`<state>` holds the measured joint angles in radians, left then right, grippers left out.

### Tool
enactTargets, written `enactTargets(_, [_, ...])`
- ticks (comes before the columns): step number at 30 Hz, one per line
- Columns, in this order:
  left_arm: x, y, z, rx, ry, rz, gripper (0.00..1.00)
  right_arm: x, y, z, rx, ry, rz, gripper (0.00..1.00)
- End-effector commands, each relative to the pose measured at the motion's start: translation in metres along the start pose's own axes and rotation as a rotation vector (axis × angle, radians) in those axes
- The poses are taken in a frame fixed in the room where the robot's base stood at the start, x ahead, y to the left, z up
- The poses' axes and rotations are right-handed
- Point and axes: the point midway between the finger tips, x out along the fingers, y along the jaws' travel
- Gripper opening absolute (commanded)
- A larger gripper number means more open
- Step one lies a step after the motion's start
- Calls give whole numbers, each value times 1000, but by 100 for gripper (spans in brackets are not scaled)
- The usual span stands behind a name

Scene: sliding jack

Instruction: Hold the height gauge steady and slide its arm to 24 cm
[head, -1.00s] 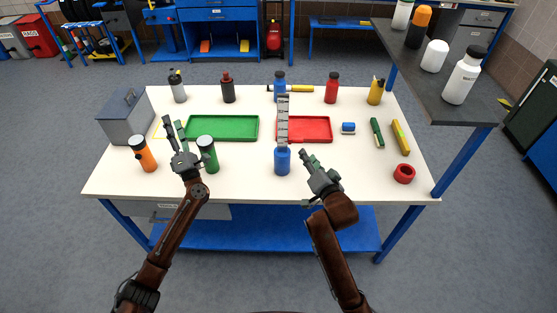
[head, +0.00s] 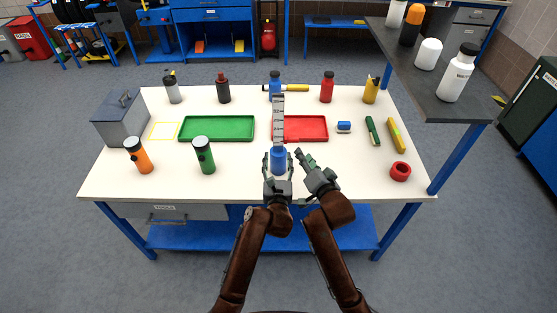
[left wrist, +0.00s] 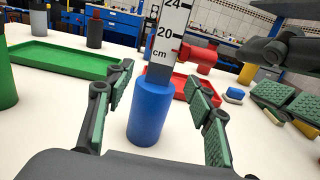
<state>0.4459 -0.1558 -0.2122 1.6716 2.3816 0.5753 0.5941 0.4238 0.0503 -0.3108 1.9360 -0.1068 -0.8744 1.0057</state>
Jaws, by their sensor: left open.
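The height gauge stands upright on the table, with a blue cylindrical base (head: 279,160) and a pale upright scale (head: 278,118). In the left wrist view, its base (left wrist: 150,112) and scale (left wrist: 165,38) show close up, with marks 20 and 24 readable. A red part (left wrist: 200,56) appears beside the scale just below 20; I cannot tell whether it is the gauge's arm or something behind. My left gripper (head: 278,158) is open, its fingers on either side of the blue base, with gaps visible. My right gripper (head: 304,176) is open and empty, just right of the gauge.
A green tray (head: 216,138) and a red tray (head: 318,138) lie behind the gauge. A green bottle (head: 204,156) and an orange bottle (head: 139,157) stand to the left. A red ring (head: 400,171) lies at the right. The table's front strip is clear left of my arms.

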Motion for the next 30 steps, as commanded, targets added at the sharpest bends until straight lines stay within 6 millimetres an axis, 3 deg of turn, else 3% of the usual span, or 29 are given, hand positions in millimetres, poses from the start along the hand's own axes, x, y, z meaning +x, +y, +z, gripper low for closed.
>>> enactTargets(5, [9,-3,1,-20,3,-4,49,0,0,0,0,0,0,29])
enactTargets(18, [69,-2,0,-18,3,-3,49,0,0,0,0,0,0,29])
enactTargets(30, [77,-2,0,-18,3,-3,49,0,0,0,0,0,0,29])
